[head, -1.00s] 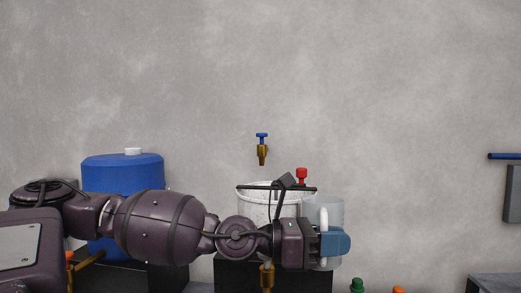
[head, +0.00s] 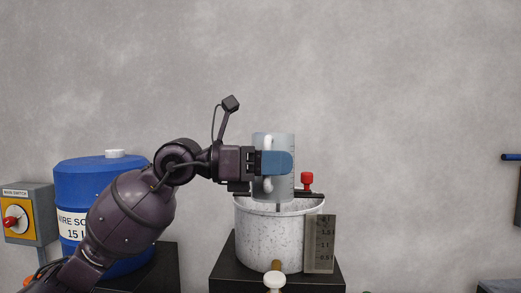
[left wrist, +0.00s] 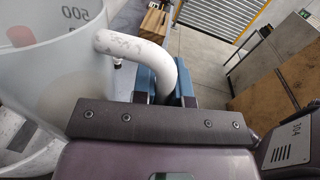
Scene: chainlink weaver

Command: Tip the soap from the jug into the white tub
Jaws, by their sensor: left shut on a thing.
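The jug (head: 284,143) is clear, upright and held above the white tub (head: 262,235) in the head view; its lower end overlaps the tub's far rim. My left gripper (head: 277,163) has its blue fingers shut on the jug's white handle (head: 267,185). In the left wrist view the jug (left wrist: 40,85) fills the left side with its markings, and the handle (left wrist: 128,46) runs between the fingers. I cannot make out the soap level. The tub is speckled, and its inside is mostly hidden. My right gripper is out of view.
The tub stands on a black block (head: 225,272). A dark bar with a red knob (head: 307,179) crosses its top. A marked gauge plate (head: 319,243) stands at its right front. A blue drum (head: 85,185) and a switch box (head: 22,215) are at left.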

